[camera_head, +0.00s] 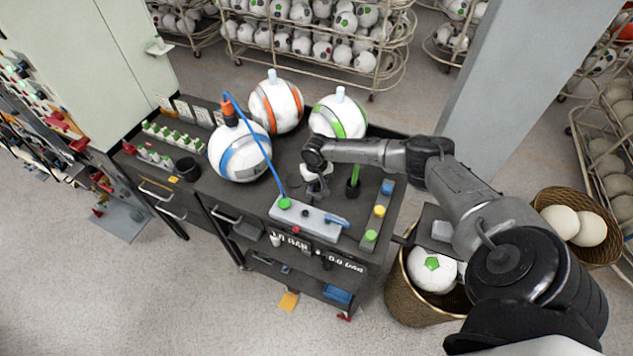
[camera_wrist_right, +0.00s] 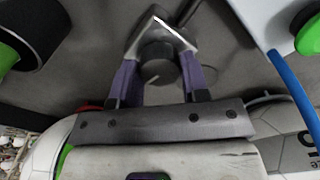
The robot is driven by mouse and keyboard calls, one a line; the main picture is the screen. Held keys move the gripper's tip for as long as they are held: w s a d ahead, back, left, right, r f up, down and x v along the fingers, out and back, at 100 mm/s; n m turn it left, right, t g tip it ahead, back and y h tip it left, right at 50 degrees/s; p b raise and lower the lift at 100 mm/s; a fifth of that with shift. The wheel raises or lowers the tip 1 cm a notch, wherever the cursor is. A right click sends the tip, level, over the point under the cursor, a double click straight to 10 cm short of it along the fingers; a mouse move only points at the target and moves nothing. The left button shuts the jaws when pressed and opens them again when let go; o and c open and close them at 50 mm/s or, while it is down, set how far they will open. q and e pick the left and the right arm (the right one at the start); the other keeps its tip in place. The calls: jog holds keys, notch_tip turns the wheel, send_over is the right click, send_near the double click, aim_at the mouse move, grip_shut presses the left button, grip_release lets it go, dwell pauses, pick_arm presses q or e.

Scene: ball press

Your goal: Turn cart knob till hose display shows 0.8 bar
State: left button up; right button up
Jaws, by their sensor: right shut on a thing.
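My right gripper (camera_head: 316,187) reaches down over the black cart (camera_head: 265,232) behind the grey pump box (camera_head: 325,222). In the right wrist view, its purple-sided fingers (camera_wrist_right: 157,62) are closed around a round dark grey knob (camera_wrist_right: 156,72). The knob has a light mark on its face. In the head view the gripper hides the knob. A blue hose (camera_head: 254,141) runs from a green fitting on the pump box to the orange valve on the blue-striped ball (camera_head: 238,152). The left front display (camera_head: 290,240) appears to read 1.0 BAR. The right display (camera_head: 344,262) is too small to read surely. My left gripper is not seen.
An orange-striped ball (camera_head: 276,105) and a green-striped ball (camera_head: 339,117) stand at the cart's back. A black cup (camera_head: 352,190) and a strip with coloured buttons (camera_head: 379,211) are right of my gripper. A wicker basket (camera_head: 402,296) stands to the cart's right.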

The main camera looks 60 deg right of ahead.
aim_at(317, 184)
jog(key=n, duration=0.4)
jog(key=shift+p, duration=0.3)
jog(key=shift+n, duration=0.3)
jog(key=o, duration=0.9)
jog(key=shift+r, duration=0.5)
notch_tip(317, 184, up, 13)
jog(key=shift+f+b, duration=0.1)
jog(key=shift+b, duration=0.7)
